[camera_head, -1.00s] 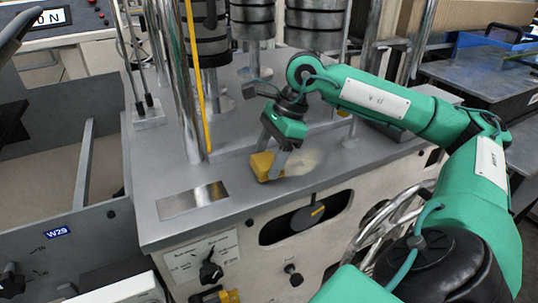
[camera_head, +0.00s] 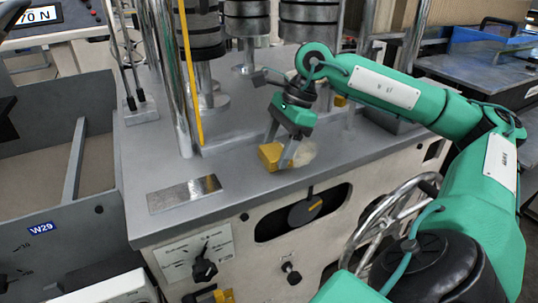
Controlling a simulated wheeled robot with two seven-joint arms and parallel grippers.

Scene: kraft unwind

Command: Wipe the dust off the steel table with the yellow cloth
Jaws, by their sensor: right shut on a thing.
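The yellow cloth (camera_head: 270,156) is a small folded block on the grey steel table (camera_head: 235,185), near its front edge. My right gripper (camera_head: 278,158) is shut on the cloth and points down at the table top. A pale tan patch of dust (camera_head: 304,154) lies on the table just right of the cloth, partly behind the gripper's finger. Whether the cloth presses on the surface is hard to tell. My left gripper is not in view.
Chrome posts (camera_head: 176,90), a yellow rod (camera_head: 190,75) and stacked dark weights (camera_head: 310,20) stand at the back of the table. A shiny plate (camera_head: 184,194) lies at the front left. A spoked handwheel (camera_head: 392,215) is below the front edge.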

